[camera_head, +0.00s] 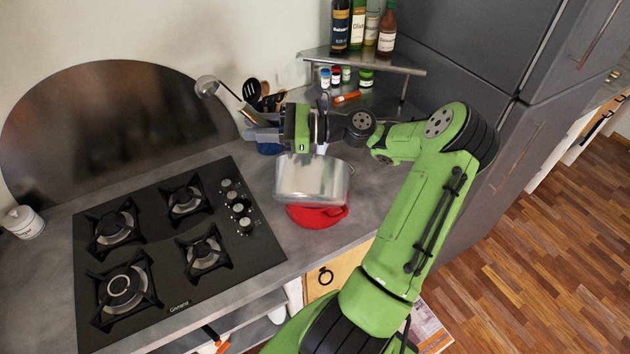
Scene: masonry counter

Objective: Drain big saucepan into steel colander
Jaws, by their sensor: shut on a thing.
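A shiny steel pot (312,181), which looks like the big saucepan, is in the middle of the head view, to the right of the hob. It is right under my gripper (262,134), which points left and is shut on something. My wrist and gripper cover the pot's top and whatever the fingers hold, so the grip point and the pot's contents are hidden. A red round item (317,216) shows just below the pot; I cannot tell whether they touch. I cannot make out a separate steel colander.
A black gas hob (165,285) lies to the left. Utensils (262,92) and a ladle (207,87) stand behind my gripper. A corner shelf (340,57) holds bottles, with small jars below. A tall grey cabinet (470,55) bounds the right. A white jar (24,222) stands far left.

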